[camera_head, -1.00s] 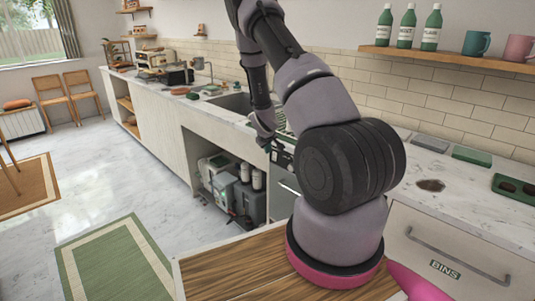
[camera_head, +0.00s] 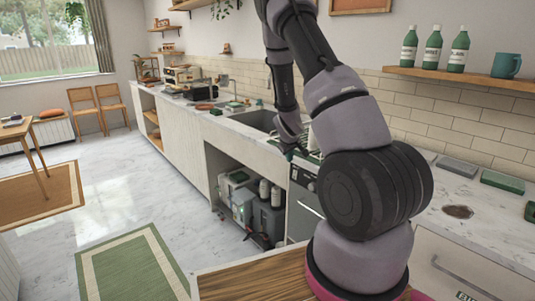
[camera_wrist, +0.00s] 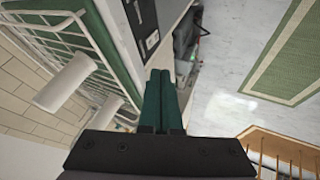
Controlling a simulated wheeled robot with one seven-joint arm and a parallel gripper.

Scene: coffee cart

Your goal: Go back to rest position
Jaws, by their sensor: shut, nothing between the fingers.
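My gripper (camera_wrist: 162,100) shows in the wrist view with its two dark green fingers side by side, shut and empty. In the head view my gripper (camera_head: 288,152) is small and partly hidden by my own arm. It is near the counter's front edge, by the sink and above the dark appliance front. My arm is folded upward and out of the top of the head view.
The marble counter (camera_head: 468,192) runs along the tiled wall, with a sink (camera_head: 256,119). A dish rack (camera_wrist: 83,45) with white cups is close to my gripper. An open bay (camera_head: 222,170) holds machines. The floor (camera_head: 110,165) at left is clear, with a green rug (camera_head: 135,268).

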